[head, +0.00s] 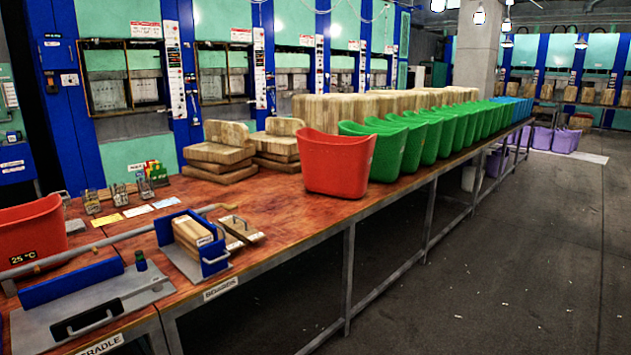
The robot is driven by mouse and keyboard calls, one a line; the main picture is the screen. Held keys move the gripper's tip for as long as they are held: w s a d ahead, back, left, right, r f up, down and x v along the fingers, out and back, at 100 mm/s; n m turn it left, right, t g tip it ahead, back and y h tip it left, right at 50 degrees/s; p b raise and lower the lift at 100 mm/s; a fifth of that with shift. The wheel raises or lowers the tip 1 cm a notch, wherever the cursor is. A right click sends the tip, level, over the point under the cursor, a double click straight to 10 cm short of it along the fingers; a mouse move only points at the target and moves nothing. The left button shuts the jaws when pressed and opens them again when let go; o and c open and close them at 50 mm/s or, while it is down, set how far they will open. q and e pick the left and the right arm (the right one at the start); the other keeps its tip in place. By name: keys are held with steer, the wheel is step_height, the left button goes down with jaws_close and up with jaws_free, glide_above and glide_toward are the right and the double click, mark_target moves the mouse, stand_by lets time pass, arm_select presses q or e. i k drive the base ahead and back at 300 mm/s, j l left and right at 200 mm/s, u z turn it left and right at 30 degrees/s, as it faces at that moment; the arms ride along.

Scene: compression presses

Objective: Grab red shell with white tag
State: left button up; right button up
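A red shell (336,165), shaped like an open tub, stands upright on the long wooden table at the front end of a row of green shells. No white tag shows on the side of it that faces me. A second red shell (28,226) is at the left edge, partly cut off by the frame. It bears a dark label reading "25 °C". Neither of my grippers is in view.
Green shells (375,150) stand close behind the middle red shell. Stacked wooden blocks (218,152) are to its left. A blue-ended holder with wooden pieces (192,240) and a metal cradle plate (90,305) lie nearer.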

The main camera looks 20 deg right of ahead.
mark_target(342, 171)
steer(key=i+l+u, duration=0.1)
steer(key=i+l, duration=1.15)
steer(key=l, duration=0.1)
